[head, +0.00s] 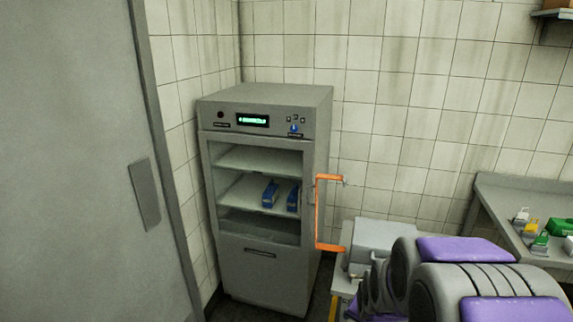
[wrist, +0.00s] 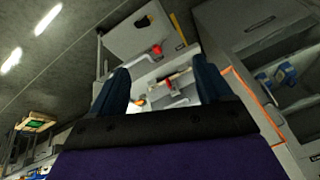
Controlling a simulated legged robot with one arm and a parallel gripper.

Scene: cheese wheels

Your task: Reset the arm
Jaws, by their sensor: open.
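My arm (head: 470,275), with purple and grey links, is at the lower right of the head view. The gripper end cannot be made out there. In the wrist view my gripper (wrist: 160,85) has two dark blue fingers spread apart with nothing held between them. Beyond the fingers is pale equipment with red parts (wrist: 157,49), apart from the gripper as far as I can tell.
A grey cabinet (head: 262,272) with a glass front and orange handle (head: 319,215) stands in the corner. Blue items (head: 270,193) lie on its shelf. A grey door (head: 75,200) is at left. A counter (head: 500,200) at right holds small coloured items.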

